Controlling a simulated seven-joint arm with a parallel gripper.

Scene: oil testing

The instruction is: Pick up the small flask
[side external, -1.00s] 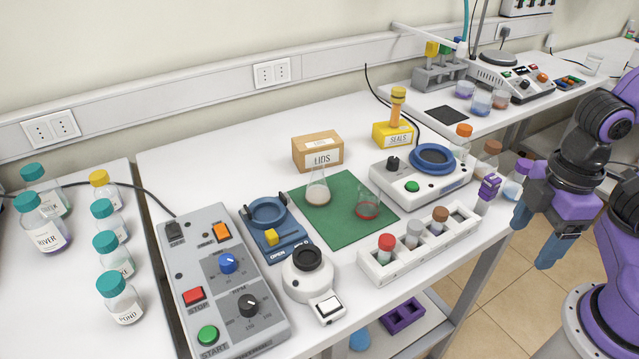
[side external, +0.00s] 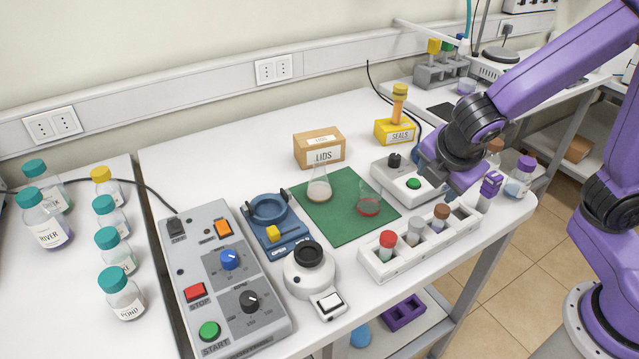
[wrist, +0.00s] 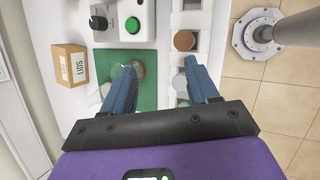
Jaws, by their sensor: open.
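Two clear conical flasks stand on the green mat (side external: 335,222). One flask, with pale contents (side external: 319,190), stands toward the left. The other, shorter-looking flask with red liquid (side external: 369,206), stands to its right. My gripper (side external: 454,192) is open and empty, to the right of the red-liquid flask, above the space between the white device and the vial rack. In the wrist view my gripper (wrist: 160,76) points down with its fingers spread. The red-liquid flask (wrist: 139,69) shows beside the left fingertip, which partly hides it.
The white vial rack (side external: 378,268) with several capped vials lies in front of the mat. A white device with a green button (side external: 408,190) stands behind. The LIDS box (side external: 318,150) is behind the mat; a blue clamp fixture (side external: 283,242) is left of it.

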